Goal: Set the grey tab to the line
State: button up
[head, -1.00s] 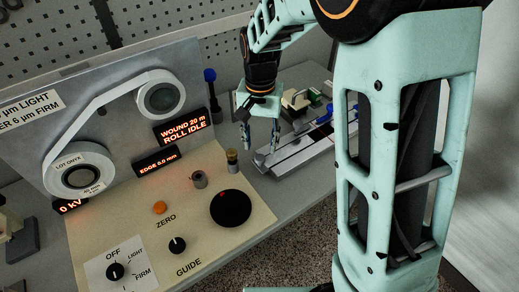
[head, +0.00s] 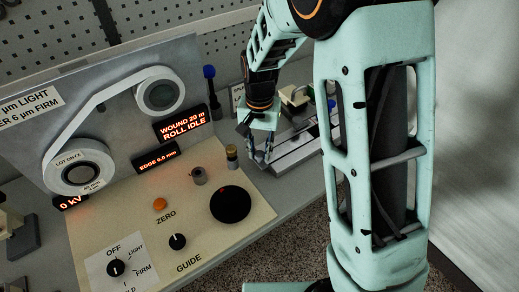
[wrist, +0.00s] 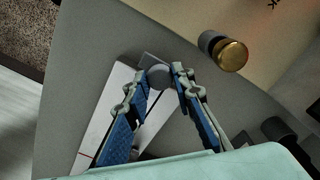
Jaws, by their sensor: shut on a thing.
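My gripper (wrist: 160,71) is shut on a small round grey piece, which I take to be the grey tab (wrist: 158,78), between its blue-padded fingertips in the wrist view. The tab sits at the end of a pale flat strip (wrist: 106,112) on the bench.
A brass-topped post (wrist: 232,55) stands right of my gripper in the wrist view; it also shows in the head view (head: 232,157). The winding panel with its black dial (head: 230,204) lies to the left. A blue-topped post (head: 209,84) stands behind.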

aim_at(274, 154)
grip_shut()
jog(key=shift+w, duration=0.1)
jog(key=shift+w+d+b, duration=0.1)
jog(key=shift+w+d, duration=0.4)
jog(key=shift+d, duration=0.25)
jog(key=shift+w+d+b, duration=0.1)
jog(key=shift+w+d, duration=0.35)
jog(key=shift+d, duration=0.3)
jog(key=shift+w+d+b, duration=0.1)
jog(key=shift+w+d, duration=0.4)
jog(key=shift+d, duration=0.25)
jog(key=o, duration=0.9)
grip_release()
jog(key=shift+d, duration=0.1)
jog(key=shift+o, duration=0.2)
notch_tip(274, 154, up, 12)
